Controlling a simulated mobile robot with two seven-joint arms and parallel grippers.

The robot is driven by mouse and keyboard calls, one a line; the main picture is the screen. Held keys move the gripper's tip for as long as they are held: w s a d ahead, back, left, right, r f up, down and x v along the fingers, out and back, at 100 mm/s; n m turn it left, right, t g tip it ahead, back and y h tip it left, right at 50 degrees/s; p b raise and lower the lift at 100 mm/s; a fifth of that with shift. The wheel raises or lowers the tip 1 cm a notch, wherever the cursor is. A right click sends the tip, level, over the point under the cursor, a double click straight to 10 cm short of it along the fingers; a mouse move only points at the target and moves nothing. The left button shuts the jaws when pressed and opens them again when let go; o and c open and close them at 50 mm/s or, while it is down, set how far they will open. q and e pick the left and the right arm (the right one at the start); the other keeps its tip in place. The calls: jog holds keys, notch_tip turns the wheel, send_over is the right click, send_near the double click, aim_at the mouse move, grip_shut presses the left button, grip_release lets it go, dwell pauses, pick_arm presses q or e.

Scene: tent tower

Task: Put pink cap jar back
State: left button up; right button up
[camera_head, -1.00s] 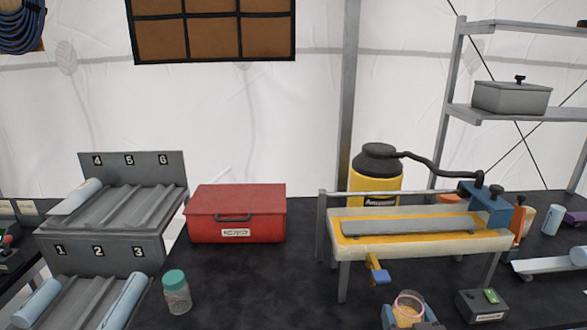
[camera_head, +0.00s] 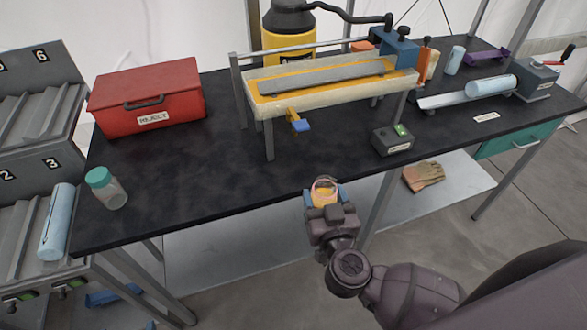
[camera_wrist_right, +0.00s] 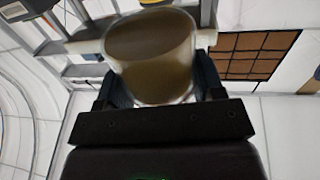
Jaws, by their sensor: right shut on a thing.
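My right gripper (camera_head: 324,197) is shut on a jar (camera_head: 324,191) with a pink ring at its top and a yellow-brown inside. It holds the jar in front of the table's front edge, off any surface. The right wrist view shows the jar (camera_wrist_right: 152,58) as clear with brown contents, between the two dark fingers; a full pink cap cannot be made out there. My left gripper is not in view.
A red REJECT box (camera_head: 148,98) is at the back left. A yellow-topped press bench (camera_head: 330,85) stands mid-table, with a small grey box with a green switch (camera_head: 392,140) by it. Numbered racks (camera_head: 30,200) are at the left. The table's front middle is clear.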

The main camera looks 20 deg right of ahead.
jog(key=shift+s+a+f+m+h, duration=0.3)
jog(key=shift+s+a+f+h, duration=0.15)
jog(key=shift+s+f, duration=0.15)
jog(key=shift+s+a+f+m+h, duration=0.3)
jog(key=shift+s+f+h, duration=0.15)
jog(key=shift+s+f, duration=0.15)
jog(key=shift+s+a+n+y, duration=0.1)
jog(key=shift+a+n+y, duration=0.4)
jog(key=shift+a, duration=0.95)
